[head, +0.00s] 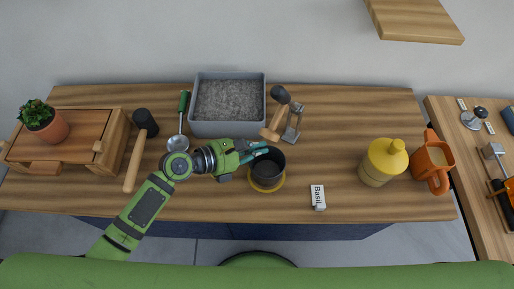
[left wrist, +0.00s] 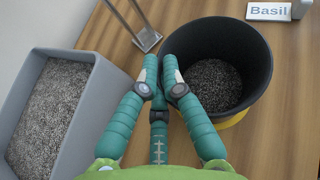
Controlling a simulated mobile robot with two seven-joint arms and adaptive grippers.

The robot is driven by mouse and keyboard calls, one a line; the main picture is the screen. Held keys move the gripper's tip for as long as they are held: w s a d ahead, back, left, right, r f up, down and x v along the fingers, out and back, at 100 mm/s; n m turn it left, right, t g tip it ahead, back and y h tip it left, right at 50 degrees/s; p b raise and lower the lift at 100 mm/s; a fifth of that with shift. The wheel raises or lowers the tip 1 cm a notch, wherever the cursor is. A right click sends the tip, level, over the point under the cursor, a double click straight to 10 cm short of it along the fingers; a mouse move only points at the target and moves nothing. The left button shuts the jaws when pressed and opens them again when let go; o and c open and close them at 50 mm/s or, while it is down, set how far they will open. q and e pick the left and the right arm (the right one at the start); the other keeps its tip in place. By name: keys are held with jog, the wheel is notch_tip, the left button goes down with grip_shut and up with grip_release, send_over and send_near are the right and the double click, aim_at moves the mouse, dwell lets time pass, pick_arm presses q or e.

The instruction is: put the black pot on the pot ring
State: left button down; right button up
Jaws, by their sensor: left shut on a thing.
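The black pot (head: 267,172) stands upright at the middle of the table, with grey grit inside; it also shows in the left wrist view (left wrist: 258,75). The yellow pot ring (head: 268,188) shows as a rim under the pot, and a piece of it shows in the left wrist view (left wrist: 238,117). I cannot tell whether the pot rests on the ring or hangs just above it. My left gripper (head: 262,151) is shut on the pot's wall at its rim; its teal fingers also show in the left wrist view (left wrist: 164,82). My right gripper is out of view.
A grey bin of grit (head: 227,131) stands behind my left gripper. Mallets (head: 134,163) (head: 271,132), a ladle (head: 178,143) and a metal stand (head: 291,134) lie nearby. A Basil label (head: 318,197), yellow bottle (head: 378,168) and orange mug (head: 432,163) are right. A plant (head: 43,120) sits on a wooden box (head: 75,135).

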pick_arm(q)
jog(key=shift+f, duration=0.35)
jog(key=shift+f, duration=0.1)
jog(key=c, duration=1.4)
grip_release()
jog(key=shift+r, duration=0.2)
jog(key=b+v, duration=0.1)
jog(key=v, duration=1.1)
jog(key=shift+f, duration=0.2)
